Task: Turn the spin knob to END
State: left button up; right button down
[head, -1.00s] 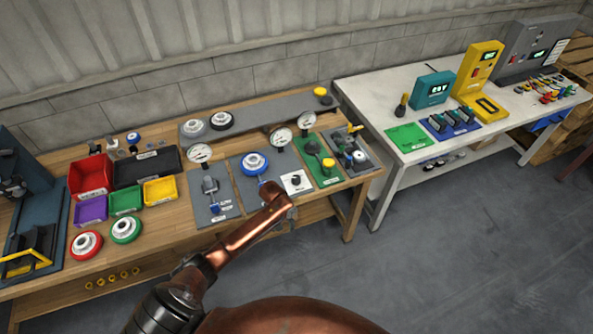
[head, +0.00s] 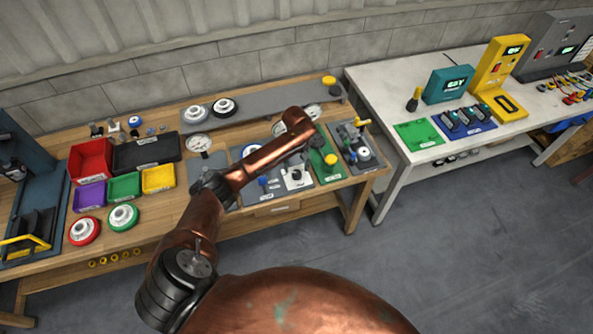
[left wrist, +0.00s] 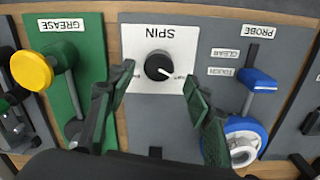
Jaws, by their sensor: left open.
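The spin knob (left wrist: 158,67) is a black round knob on a white panel marked SPIN (left wrist: 185,38), upside down in the left wrist view. Its white pointer line points to the lower right there; the small marks beside it are too small to read. In the head view the white panel (head: 296,181) lies near the bench's front edge. My left gripper (left wrist: 158,80) is open, one dark green finger on each side of the knob in the picture. Contact does not show. In the head view my copper arm hides the gripper's fingers. My right gripper is not in view.
The green GREASE panel with its yellow knob (left wrist: 32,71) is beside the SPIN panel. On the other side is the grey PROBE panel with a blue lever (left wrist: 257,79) and a blue-and-white wheel (left wrist: 243,145). Coloured bins (head: 90,160) stand farther left on the bench.

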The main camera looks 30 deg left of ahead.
aim_at(296, 172)
pick_arm(q)
notch_tip(296, 172, down, 4)
jog(key=shift+w+d+r, duration=0.1)
jog(key=shift+w+r, duration=0.05)
jog(key=shift+r, duration=0.05)
jog(key=shift+f, duration=0.25)
jog(key=c, duration=1.2)
jog(key=shift+o, duration=0.2)
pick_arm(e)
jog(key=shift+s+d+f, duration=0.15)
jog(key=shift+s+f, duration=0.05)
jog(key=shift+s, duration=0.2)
